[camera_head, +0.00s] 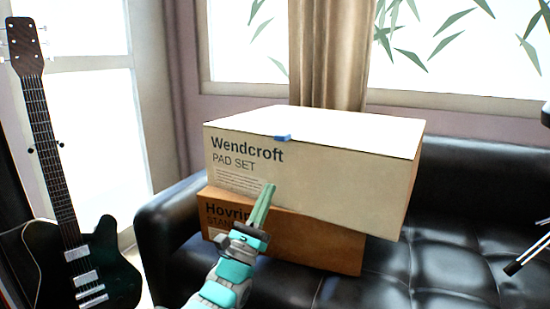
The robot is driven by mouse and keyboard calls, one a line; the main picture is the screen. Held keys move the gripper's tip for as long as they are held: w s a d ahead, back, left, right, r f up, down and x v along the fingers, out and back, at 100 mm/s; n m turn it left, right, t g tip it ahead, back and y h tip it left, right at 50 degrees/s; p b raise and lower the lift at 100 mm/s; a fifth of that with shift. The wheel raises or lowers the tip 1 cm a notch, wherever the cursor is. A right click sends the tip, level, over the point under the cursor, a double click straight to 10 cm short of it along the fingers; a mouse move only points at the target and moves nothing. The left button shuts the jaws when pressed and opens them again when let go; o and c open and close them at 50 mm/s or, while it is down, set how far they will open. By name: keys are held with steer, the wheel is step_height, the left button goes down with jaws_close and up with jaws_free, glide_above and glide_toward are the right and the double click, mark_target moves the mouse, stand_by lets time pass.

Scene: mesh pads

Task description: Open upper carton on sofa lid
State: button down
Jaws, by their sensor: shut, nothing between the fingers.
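The upper carton (312,185) is cream, marked "Wendcroft PAD SET", and rests on a brown carton (320,246) on the sofa. Its lid (330,129) looks closed and flat. A small blue tab (282,137) sits at the lid's front edge. My gripper (268,188) is shut and empty, pointing up in front of the upper carton's front face, below the blue tab. I cannot tell whether it touches the face. My gripper and arm hide part of the brown carton's lettering.
An electric guitar (85,265) stands at the left. A curtain (328,55) hangs behind.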

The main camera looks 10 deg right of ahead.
steer(key=x, duration=0.7)
steer(key=shift+s+d+f, duration=0.1)
steer(key=shift+d, duration=0.05)
steer(key=shift+a+r+b, duration=0.2)
steer(key=shift+r+b, duration=0.25)
steer(key=shift+r, duration=1.5)
